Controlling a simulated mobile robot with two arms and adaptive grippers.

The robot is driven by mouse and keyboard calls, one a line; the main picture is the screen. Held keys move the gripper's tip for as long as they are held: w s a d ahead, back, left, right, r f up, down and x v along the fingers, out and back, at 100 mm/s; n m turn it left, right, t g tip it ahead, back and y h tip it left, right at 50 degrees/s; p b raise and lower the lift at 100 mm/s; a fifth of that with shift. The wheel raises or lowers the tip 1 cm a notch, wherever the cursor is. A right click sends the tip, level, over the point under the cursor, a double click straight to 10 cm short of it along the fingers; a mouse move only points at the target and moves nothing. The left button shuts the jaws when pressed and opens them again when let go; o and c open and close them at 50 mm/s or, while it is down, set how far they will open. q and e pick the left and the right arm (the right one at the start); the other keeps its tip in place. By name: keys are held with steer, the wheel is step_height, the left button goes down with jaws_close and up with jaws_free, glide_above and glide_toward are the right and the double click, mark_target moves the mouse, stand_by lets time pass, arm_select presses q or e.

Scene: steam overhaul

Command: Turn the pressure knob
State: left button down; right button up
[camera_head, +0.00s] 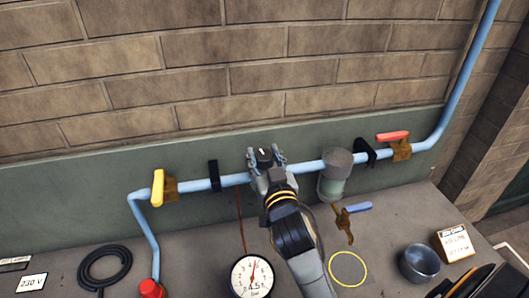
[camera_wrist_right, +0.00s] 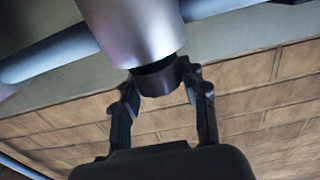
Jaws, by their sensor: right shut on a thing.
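The pressure knob (camera_head: 264,155) is a dark knob with a white mark on its top, on the blue pipe along the wall. My right gripper (camera_head: 266,158) is around it, one finger on each side, and is shut on it. In the right wrist view the black knob (camera_wrist_right: 163,79) sits between the two fingertips of my right gripper (camera_wrist_right: 165,88), below a grey metal cylinder (camera_wrist_right: 132,28). A round white pressure gauge (camera_head: 252,277) stands below, with a red needle pointing near the top. My left gripper is not in view.
The blue pipe (camera_head: 309,167) carries a yellow-handled valve (camera_head: 158,188), a grey-green filter bowl (camera_head: 334,177) and a red-handled valve (camera_head: 393,136). A blue-handled tap (camera_head: 357,208) hangs below. On the bench are a black hose coil (camera_head: 105,267), a metal cup (camera_head: 419,262) and a small box (camera_head: 453,243).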

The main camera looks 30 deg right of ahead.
mark_target(266, 162)
stand_by(0.3)
steer(key=o, duration=1)
steer(key=shift+o, duration=0.8)
steer(key=shift+w, duration=0.1)
steer(key=shift+s, duration=0.25)
steer(key=shift+v, duration=3.5)
steer(key=shift+f, duration=0.1)
